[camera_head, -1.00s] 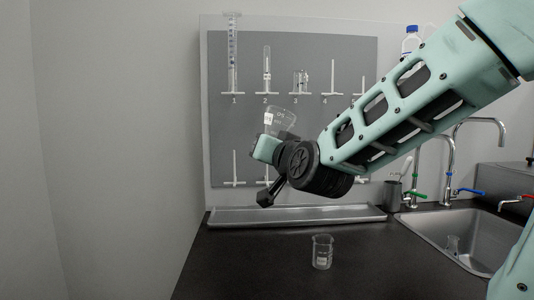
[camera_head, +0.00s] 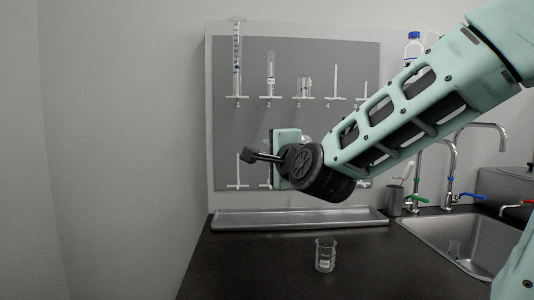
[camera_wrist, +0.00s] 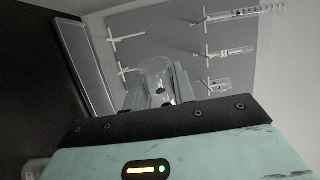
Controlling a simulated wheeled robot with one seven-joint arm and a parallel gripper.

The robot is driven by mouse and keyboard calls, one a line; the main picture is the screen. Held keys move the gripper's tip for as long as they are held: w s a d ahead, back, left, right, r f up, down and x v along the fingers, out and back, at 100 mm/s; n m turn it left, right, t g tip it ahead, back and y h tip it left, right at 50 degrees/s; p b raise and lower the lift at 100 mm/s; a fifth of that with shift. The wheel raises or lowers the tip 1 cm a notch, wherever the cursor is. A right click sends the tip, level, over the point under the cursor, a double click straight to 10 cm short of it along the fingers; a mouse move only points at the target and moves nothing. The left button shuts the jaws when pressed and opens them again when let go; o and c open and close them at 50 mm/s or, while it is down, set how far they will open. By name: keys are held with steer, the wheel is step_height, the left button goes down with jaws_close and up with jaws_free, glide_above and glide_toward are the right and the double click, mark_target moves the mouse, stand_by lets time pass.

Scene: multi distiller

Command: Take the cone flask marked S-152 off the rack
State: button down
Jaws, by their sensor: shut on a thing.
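The clear glass cone flask (camera_wrist: 157,72) shows in the wrist view just beyond my gripper's dark edge. It appears tilted, and I cannot read a mark on it. My gripper (camera_head: 283,157) is shut on the flask, in front of the lower part of the rack. In the head view the gripper and wrist hide most of the flask; only a pale glassy bit shows beside them. The rack (camera_head: 318,62) is a grey board with white pegs on a pale wall panel. I cannot tell how far the flask is from the pegs.
The upper pegs hold a tall cylinder (camera_head: 237,60), a tube (camera_head: 270,72) and a small beaker (camera_head: 304,86). A metal tray (camera_head: 300,219) lies below the rack. A beaker (camera_head: 325,256) stands on the dark counter. A sink (camera_head: 440,229) with taps is at right.

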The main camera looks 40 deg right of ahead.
steer(key=m, duration=0.2)
steer(key=a+m, duration=0.1)
steer(key=m, duration=0.1)
steer(key=shift+a+r+m, duration=0.15)
steer(key=shift+m, duration=0.15)
steer(key=m, duration=0.5)
steer(key=shift+a+p, duration=0.25)
steer(key=shift+p, duration=0.1)
steer(key=d+m, duration=0.2)
steer(key=m, duration=0.1)
steer(key=shift+w+d+f, duration=0.2)
steer(key=shift+d, duration=0.05)
steer(key=shift+s+a+r+m, duration=0.1)
steer(key=shift+a+m, duration=0.15)
steer(key=shift+m, duration=0.55)
steer(key=shift+d+m, duration=0.2)
steer(key=shift+m, duration=0.5)
steer(key=m, duration=0.2)
steer(key=shift+m, duration=0.3)
